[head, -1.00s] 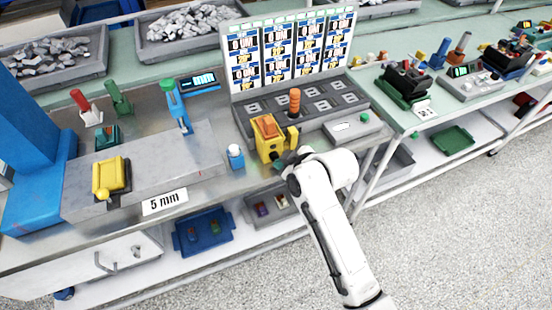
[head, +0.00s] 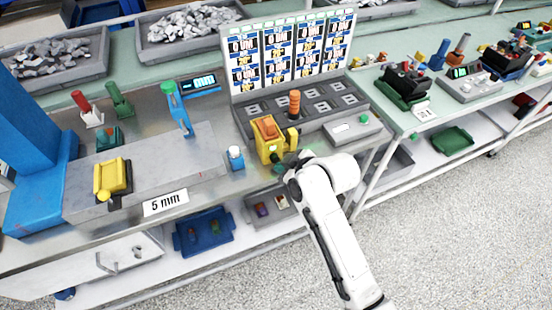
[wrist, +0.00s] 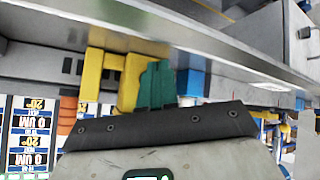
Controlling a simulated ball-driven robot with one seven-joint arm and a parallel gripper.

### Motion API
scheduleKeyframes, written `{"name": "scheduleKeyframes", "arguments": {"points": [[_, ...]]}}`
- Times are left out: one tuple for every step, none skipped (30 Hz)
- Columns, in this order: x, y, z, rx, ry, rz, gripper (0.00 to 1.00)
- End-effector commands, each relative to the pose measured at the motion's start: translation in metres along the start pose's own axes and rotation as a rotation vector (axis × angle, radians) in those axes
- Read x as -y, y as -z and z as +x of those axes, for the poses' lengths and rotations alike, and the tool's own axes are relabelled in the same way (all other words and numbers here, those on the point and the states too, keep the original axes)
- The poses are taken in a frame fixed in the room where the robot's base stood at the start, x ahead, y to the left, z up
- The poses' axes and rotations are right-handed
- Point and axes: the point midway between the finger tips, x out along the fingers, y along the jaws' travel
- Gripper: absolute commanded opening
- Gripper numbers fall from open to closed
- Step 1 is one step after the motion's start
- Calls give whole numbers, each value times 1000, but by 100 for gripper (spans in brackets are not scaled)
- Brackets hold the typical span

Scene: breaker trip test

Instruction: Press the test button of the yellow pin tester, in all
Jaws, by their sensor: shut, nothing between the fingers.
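A yellow device with an orange top, taken here as the pin tester (head: 267,143), stands upright at the front of the grey socket panel. It also shows upside down in the wrist view (wrist: 130,80). A small test button cannot be made out on it. My gripper (head: 284,163) is at its lower right in the head view, mostly hidden by my white arm. In the wrist view the green fingertips of my gripper (wrist: 156,84) are together and empty, close beside the yellow body. Whether they touch it is unclear.
A grey box with a green button (head: 355,130) lies to the right. The orange post (head: 295,103) and display board (head: 290,50) rise behind. The bench's front edge is close to my gripper.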

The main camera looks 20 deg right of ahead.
Motion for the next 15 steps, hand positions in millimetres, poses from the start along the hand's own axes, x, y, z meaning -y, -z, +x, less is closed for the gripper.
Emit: {"name": "scheduleKeyframes", "arguments": {"points": [[1, 0, -4, 0, 0, 0, 0], [2, -1, -4, 0, 0, 0, 0], [3, -2, -6, 0, 0, 0, 0], [3, -3, -6, 0, 0, 0, 0], [4, -3, -6, 0, 0, 0, 0], [4, -4, -6, 0, 0, 0, 0], [4, -4, -6, 0, -1, 0, 0], [4, -4, -6, -1, -1, 0, 0], [4, -4, -6, -1, -1, 0, 0], [4, -4, -6, -1, -1, 0, 0], [4, -4, -6, -1, -1, 0, 0], [4, -4, -6, 0, -1, 0, 0], [4, -4, -6, 0, 0, 0, 0], [4, -4, -6, 0, 0, 0, 0], [5, -4, -7, 0, 0, 0, 0]]}}
